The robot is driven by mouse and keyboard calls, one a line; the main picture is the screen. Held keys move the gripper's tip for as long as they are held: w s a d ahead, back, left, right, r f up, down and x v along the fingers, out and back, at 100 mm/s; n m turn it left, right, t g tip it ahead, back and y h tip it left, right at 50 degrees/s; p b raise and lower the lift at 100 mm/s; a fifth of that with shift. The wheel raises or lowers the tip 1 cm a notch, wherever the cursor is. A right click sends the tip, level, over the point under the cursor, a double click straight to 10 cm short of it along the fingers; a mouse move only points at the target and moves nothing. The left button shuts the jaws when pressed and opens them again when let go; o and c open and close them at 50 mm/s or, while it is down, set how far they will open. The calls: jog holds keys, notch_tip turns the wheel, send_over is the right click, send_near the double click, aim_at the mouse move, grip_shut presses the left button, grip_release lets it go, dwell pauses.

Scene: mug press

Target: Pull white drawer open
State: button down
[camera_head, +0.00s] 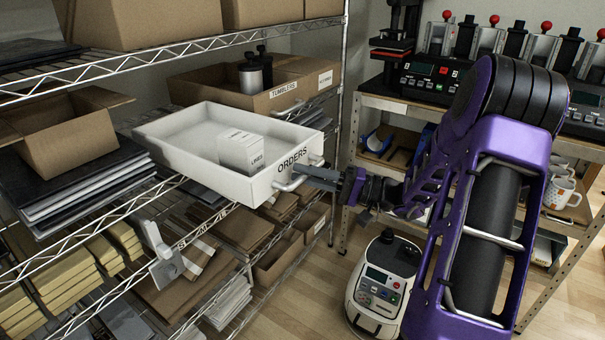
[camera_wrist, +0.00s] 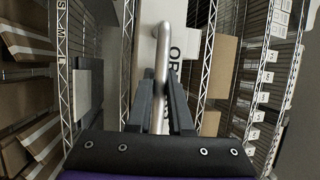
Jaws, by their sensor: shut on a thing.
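The white drawer (camera_head: 215,170) is labelled ORDERS on its front and sticks out past the front rail of the wire shelf. A small white box (camera_head: 240,151) stands inside it. The drawer has a bar handle (camera_head: 289,185) on its front. My gripper (camera_head: 320,176) is at this handle, coming from the right, and is shut on it. In the wrist view the handle (camera_wrist: 162,45) runs upright between my two fingers (camera_wrist: 160,78), with the drawer front (camera_wrist: 176,16) behind it. The exact finger contact is partly hidden.
Wire shelving (camera_head: 120,72) with cardboard boxes (camera_head: 62,140) and stacked papers surrounds the drawer. A white machine with a keypad (camera_head: 385,283) stands below on the right. A bench (camera_head: 400,106) with mug presses is behind my arm. Some wooden floor is clear.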

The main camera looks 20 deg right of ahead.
jog(key=c, duration=1.1)
grip_release()
jog(key=v, duration=1.7)
jog(key=shift+d, duration=0.2)
jog(key=shift+s, duration=0.15)
